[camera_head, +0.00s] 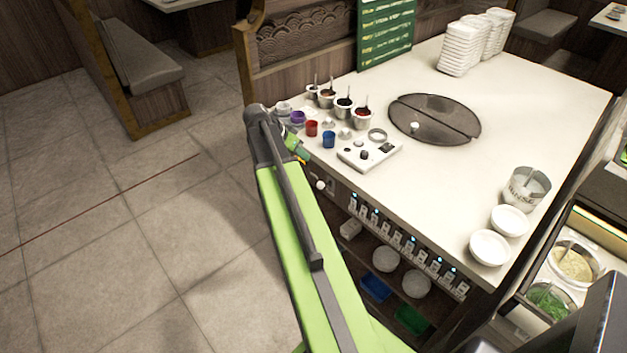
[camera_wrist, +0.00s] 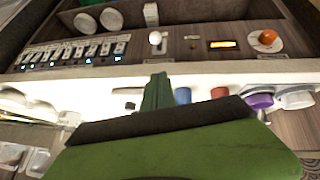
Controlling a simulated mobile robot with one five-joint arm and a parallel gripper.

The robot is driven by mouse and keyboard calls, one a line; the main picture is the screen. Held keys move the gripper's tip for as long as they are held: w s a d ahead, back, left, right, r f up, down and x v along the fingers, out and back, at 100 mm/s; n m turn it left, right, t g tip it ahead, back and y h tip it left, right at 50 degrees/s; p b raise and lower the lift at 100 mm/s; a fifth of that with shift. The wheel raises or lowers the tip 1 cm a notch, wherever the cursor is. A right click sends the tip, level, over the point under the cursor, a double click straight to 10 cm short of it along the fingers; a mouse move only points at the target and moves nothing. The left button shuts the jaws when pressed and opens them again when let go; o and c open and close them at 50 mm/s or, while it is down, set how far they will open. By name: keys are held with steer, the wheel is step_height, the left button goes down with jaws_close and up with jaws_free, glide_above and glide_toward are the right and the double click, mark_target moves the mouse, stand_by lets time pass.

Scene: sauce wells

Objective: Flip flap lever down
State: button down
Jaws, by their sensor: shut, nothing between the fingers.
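A white ball-ended lever (camera_wrist: 155,38) sits on the dark wood front panel of the counter, in the upper middle of the wrist view, which looks upside down. I take it to be the flap lever; its white ball also shows in the head view (camera_head: 320,185) just below the counter edge. Its exact tilt is hard to tell. My gripper (camera_wrist: 158,88) is shut and empty, its tip apart from the lever, nearer the counter edge in the picture. In the head view my gripper (camera_head: 302,153) is partly hidden by my arm, beside the counter's front left corner.
A row of switches (camera_wrist: 75,52), an amber display (camera_wrist: 222,44) and an orange knob (camera_wrist: 267,38) flank the lever. Sauce cups (camera_head: 362,114), a blue cup (camera_head: 328,140) and a white control box (camera_head: 370,152) stand on the counter (camera_head: 440,200). Open floor lies left.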

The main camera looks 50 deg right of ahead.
stand_by(0.3)
steer(key=b, duration=0.9)
glide_above(324, 184)
steer(key=w+a, duration=0.1)
steer(key=w, duration=0.2)
step_height(324, 184, down, 9)
steer(key=f+b, duration=0.2)
steer(key=s+f+b, duration=0.1)
steer(key=shift+a, duration=0.3)
